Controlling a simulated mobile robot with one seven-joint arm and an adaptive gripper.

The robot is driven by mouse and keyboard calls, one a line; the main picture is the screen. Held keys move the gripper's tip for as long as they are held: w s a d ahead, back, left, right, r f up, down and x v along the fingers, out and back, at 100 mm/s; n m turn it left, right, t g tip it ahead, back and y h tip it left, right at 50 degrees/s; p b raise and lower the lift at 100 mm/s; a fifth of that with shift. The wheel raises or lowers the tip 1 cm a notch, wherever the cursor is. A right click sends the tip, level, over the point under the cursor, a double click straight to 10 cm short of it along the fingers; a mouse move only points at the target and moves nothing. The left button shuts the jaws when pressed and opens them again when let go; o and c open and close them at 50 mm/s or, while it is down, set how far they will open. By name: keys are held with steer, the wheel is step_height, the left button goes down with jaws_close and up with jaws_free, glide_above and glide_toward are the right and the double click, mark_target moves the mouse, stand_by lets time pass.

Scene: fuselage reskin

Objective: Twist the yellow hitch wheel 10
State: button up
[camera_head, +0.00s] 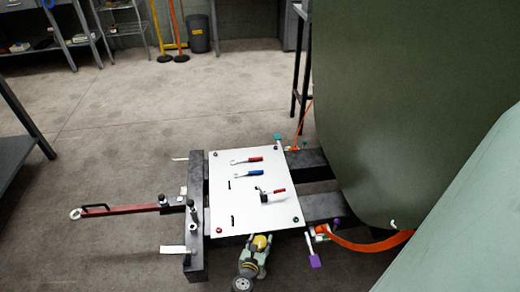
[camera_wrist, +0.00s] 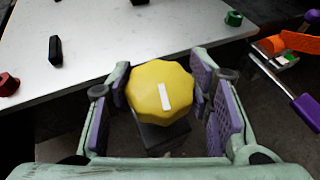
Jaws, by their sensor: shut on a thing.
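The yellow hitch wheel (camera_wrist: 160,92) is a scalloped knob with a white bar mark on its top, seen from above in the wrist view. It sits on a dark block just off the white board's edge. My gripper (camera_wrist: 158,105) has its purple-padded fingers on either side of the wheel and is shut on it.
The white board (camera_head: 225,215) carries red- and blue-handled tools (camera_head: 248,173) and dark handles. A red tow bar (camera_head: 125,209) reaches left from the dark frame. An orange strap (camera_head: 360,244) and a large green fuselage panel (camera_head: 410,90) stand to the right. Floor at left is mostly clear.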

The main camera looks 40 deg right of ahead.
stand_by(0.3)
steer(key=o, duration=1.1)
steer(key=shift+o, duration=0.2)
